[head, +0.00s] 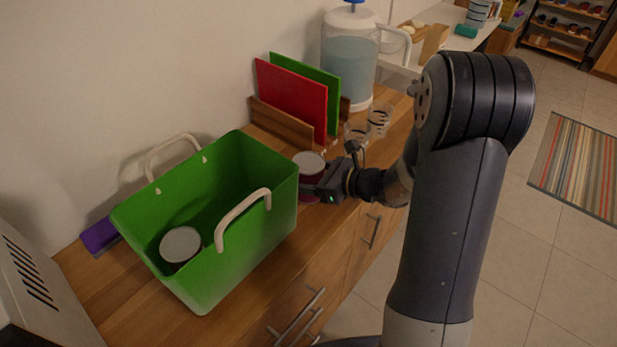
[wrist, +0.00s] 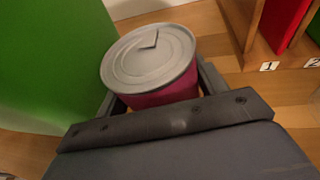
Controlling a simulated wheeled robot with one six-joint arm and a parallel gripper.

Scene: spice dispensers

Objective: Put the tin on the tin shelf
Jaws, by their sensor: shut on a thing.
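A tin (head: 309,168) with a grey lid and a dark pink side is beside the green basket, on its right. My gripper (head: 318,190) is shut on this tin. In the wrist view the tin (wrist: 150,62) stands between the two fingers (wrist: 158,98), its lid with a pull tab facing up. I cannot tell whether its base touches the counter. A second tin (head: 181,246) with a grey lid is inside the green basket (head: 250,240). I cannot make out which place is the tin shelf.
A wooden rack (head: 283,122) holds a red board (head: 292,97) and a green board (head: 318,88) behind the tin. Glasses (head: 379,119) and a water dispenser (head: 349,60) stand right of it. A purple item (head: 98,235) lies left of the basket. Number labels (wrist: 269,66) show on the rack.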

